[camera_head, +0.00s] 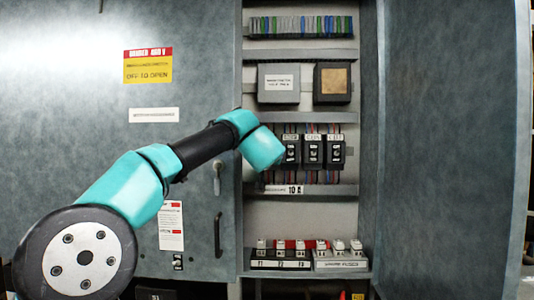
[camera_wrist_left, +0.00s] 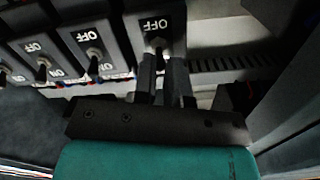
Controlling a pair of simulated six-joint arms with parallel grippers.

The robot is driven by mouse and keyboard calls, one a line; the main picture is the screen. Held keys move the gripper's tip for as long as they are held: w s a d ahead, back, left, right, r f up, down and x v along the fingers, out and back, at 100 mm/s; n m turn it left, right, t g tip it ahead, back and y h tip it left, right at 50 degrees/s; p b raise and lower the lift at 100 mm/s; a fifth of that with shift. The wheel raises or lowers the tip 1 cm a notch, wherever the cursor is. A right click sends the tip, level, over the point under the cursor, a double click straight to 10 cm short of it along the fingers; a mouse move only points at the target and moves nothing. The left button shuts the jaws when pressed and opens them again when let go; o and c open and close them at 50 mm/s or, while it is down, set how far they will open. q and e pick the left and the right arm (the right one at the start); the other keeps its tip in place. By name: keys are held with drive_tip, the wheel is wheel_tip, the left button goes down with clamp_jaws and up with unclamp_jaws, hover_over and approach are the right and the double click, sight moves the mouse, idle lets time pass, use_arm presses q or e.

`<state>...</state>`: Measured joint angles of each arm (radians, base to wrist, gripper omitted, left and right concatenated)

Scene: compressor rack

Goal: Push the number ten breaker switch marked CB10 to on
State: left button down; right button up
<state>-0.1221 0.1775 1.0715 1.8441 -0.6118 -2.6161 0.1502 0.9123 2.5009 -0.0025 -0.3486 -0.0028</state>
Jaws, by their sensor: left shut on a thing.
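A row of black breaker switches with white labels shows in the head view, with three in clear sight (camera_head: 313,152); the labels are too small to read surely. In the left wrist view several breakers show, each with an OFF mark and a small toggle. My left gripper (camera_wrist_left: 163,68) is at the rightmost breaker switch (camera_wrist_left: 155,22) in that view, its narrow fingers shut around the toggle (camera_wrist_left: 158,48). That breaker's ON mark and number are hidden. In the head view my own wrist hides the left gripper's fingers. My right gripper is not in view.
The breakers sit inside an open grey cabinet, with its door (camera_head: 445,150) on the right. Grey boxes (camera_head: 279,83) are above. A slotted duct (camera_wrist_left: 235,62) lies beside the held breaker.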

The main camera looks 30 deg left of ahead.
use_arm(q)
drive_tip(key=shift+g, duration=0.3)
idle(0.4)
drive_tip(key=c, duration=1.2)
unclamp_jaws()
drive_tip(key=shift+r, duration=0.1)
drive_tip(key=v, duration=1.7)
drive_tip(key=shift+s+d, duration=0.1)
drive_tip(key=shift+s, duration=0.05)
